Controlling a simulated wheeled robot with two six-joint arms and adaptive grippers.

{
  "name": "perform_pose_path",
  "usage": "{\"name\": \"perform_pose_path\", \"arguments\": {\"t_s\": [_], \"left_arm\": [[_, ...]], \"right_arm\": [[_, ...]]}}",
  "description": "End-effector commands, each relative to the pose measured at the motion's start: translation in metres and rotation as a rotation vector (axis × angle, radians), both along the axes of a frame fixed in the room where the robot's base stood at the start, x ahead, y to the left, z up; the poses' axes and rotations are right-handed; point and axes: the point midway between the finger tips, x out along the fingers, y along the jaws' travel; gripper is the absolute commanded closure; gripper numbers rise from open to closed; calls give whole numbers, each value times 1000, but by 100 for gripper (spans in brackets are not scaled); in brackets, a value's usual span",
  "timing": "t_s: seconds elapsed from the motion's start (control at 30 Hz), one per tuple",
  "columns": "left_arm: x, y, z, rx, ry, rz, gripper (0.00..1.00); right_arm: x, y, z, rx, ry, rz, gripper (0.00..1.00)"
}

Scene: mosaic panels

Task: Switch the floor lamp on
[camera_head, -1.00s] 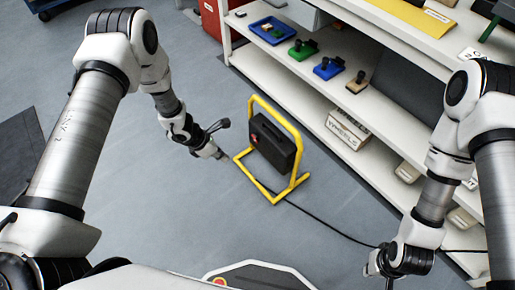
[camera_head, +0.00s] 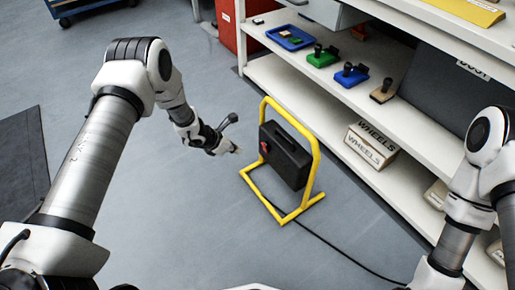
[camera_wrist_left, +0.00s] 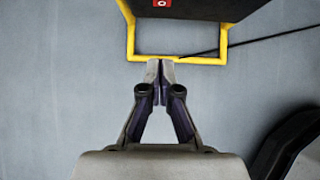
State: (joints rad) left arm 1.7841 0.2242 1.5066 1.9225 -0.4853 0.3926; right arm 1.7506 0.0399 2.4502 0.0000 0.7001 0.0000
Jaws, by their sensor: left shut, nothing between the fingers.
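The floor lamp is a black box (camera_head: 290,166) in a yellow tube frame (camera_head: 312,175), standing upright on the grey floor. A small red switch (camera_head: 264,147) is on its left side. In the left wrist view the red switch (camera_wrist_left: 162,3) shows at the top edge with a white mark, above the yellow bottom bar (camera_wrist_left: 205,61). My left gripper (camera_head: 236,150) is shut and empty, just left of the lamp and apart from the switch. In the left wrist view its fingertips (camera_wrist_left: 160,65) overlap the bottom bar; I cannot tell the depth gap. My right gripper is outside the picture.
A black cable (camera_head: 340,248) runs from the lamp across the floor toward lower right. White shelving (camera_head: 345,105) with stamps, a blue tray (camera_head: 290,38) and a WHEELS box (camera_head: 370,148) stands behind and right.

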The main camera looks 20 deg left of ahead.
Motion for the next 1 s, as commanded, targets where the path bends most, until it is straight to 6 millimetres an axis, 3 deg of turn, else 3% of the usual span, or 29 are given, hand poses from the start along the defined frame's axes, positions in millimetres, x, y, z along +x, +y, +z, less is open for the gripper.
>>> {"name": "perform_pose_path", "arguments": {"t_s": [0.43,0.7,1.0], "left_arm": [[44,-35,-80,1,-1,-3,100],[71,-56,-59,0,-2,-2,100],[73,-58,-56,0,0,-1,100]], "right_arm": [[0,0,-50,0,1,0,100],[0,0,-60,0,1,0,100],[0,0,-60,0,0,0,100]]}}
